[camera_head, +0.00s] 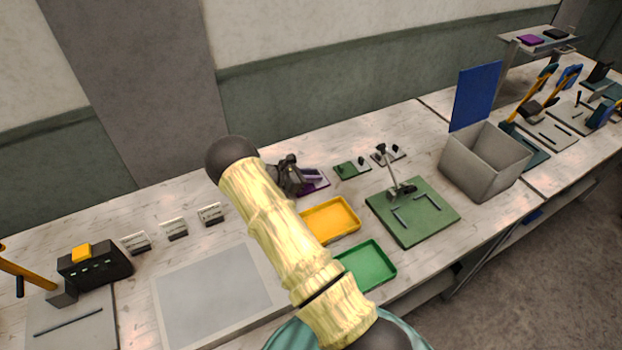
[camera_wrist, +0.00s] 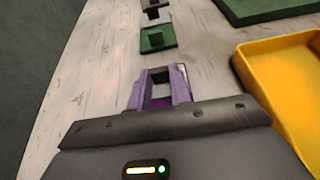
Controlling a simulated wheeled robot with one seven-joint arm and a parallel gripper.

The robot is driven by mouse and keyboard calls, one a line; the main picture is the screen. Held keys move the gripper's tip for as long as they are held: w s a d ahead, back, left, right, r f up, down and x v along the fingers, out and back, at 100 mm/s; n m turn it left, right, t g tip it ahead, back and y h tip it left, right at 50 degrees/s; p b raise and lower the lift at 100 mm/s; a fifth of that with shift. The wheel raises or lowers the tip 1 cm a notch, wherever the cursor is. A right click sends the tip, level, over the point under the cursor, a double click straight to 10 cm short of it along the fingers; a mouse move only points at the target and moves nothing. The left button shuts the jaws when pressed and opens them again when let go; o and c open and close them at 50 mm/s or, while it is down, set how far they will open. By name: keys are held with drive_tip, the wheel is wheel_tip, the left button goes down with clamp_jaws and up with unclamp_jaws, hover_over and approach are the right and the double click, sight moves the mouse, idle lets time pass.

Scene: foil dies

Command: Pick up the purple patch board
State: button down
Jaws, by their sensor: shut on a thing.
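The purple patch board (camera_head: 317,186) is at the back of the bench, partly hidden behind my gripper (camera_head: 301,178) in the head view. In the wrist view, a dark purple strip of the board (camera_wrist: 160,103) shows between the two lilac fingers of my gripper (camera_wrist: 161,76). A dark block stands between the fingertips, and the fingers are shut on the board there. The rest of the board is hidden by the fingers and gripper body. I cannot tell whether the board touches the bench or is slightly above it.
A green board (camera_head: 350,170) and a grey board (camera_head: 390,154) lie to the right. A yellow tray (camera_head: 331,220), a green tray (camera_head: 369,266) and a green mat (camera_head: 434,212) with a stand lie nearer. A grey bin (camera_head: 484,165) stands further right.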

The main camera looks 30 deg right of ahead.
wheel_tip(320, 180, up, 28)
drive_tip(key=b, duration=0.4)
drive_tip(key=shift+f, duration=0.15)
